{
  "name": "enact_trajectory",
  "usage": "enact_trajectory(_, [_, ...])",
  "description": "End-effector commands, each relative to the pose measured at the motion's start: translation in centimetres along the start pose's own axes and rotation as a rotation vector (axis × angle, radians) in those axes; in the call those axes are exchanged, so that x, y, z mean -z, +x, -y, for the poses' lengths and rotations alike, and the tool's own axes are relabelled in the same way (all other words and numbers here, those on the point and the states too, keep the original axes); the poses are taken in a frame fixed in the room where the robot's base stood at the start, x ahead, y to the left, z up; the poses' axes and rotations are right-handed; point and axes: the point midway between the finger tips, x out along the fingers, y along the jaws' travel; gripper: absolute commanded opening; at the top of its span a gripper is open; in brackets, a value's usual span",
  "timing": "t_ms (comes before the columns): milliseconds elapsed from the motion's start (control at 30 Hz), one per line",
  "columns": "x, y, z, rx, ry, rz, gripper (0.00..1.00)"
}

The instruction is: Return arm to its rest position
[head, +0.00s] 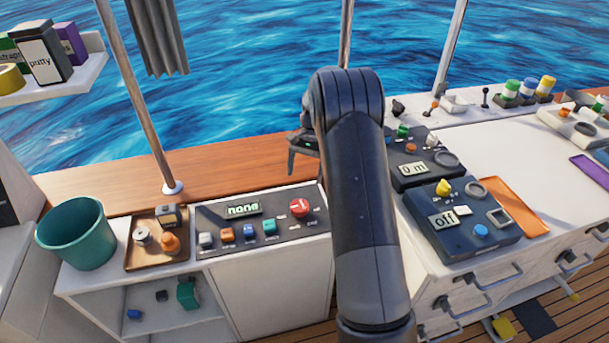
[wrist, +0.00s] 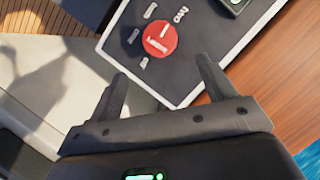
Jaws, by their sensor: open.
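My arm (head: 358,190) rises through the middle of the head view and bends over at the top. My gripper (head: 303,160) shows in part to the left of the arm, above the wooden ledge; the arm hides the rest of it. In the wrist view my gripper (wrist: 165,100) has its two fingers apart with nothing between them. Beyond the fingertips lies a dark control panel with a red knob (wrist: 160,38). The fingers appear apart from the panel.
The dark panel (head: 269,238) reads "none". A tray (head: 135,262) with small items and a teal bucket (head: 75,235) stand left. Control boxes (head: 465,240) and an orange tray (head: 530,222) lie right. Poles (head: 140,100) rise behind. The wooden ledge (head: 100,187) is mostly clear.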

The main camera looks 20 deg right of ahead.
Motion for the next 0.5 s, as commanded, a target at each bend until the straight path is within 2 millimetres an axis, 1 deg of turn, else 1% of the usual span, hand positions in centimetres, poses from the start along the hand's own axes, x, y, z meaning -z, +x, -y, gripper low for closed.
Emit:
enact_trajectory(333, [-0.2, -0.2, 0.0, 0.001, -0.003, -0.003, 0.76])
enact_trajectory(433, [-1.0, -1.2, -0.1, 0.007, -0.016, -0.021, 0.76])
enact_trajectory(500, [-2.2, -2.5, -0.3, 0.013, -0.035, -0.042, 0.76])
